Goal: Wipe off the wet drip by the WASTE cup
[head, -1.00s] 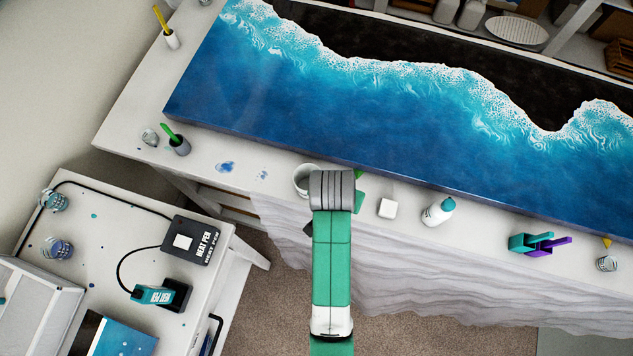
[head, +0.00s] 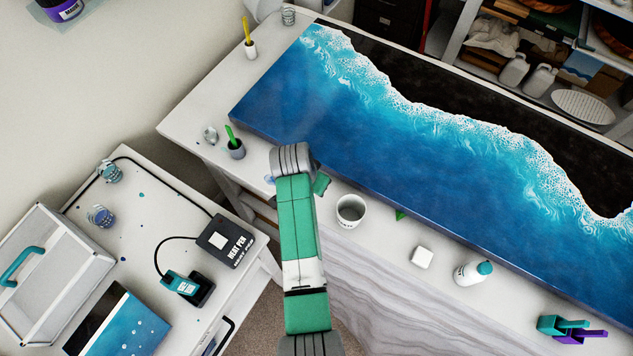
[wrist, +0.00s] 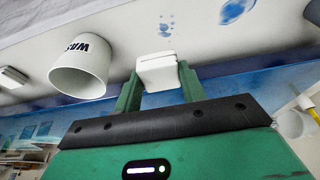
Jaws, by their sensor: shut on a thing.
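My gripper (wrist: 158,76) is shut on a white block-like pad (wrist: 157,70), held between its two green fingers. The WASTE cup (wrist: 80,68), white with black letters, is left of the pad and apart from it in the wrist view. In the head view the cup (head: 350,213) stands on the bench, right of my gripper. Small blue specks (wrist: 165,29) lie on the bench just beyond the pad, and a larger blue blot (wrist: 237,10) is further right. In the head view my arm hides most of these marks; a blue edge (head: 269,180) shows. I cannot tell whether the pad touches the bench.
The blue resin panel (head: 330,130) runs along the bench behind. A dark cup with a green stick (head: 235,148) stands left. A white block (head: 422,257) and a white bottle (head: 470,273) stand right of the cup. A side table holds a heat pen unit (head: 224,240).

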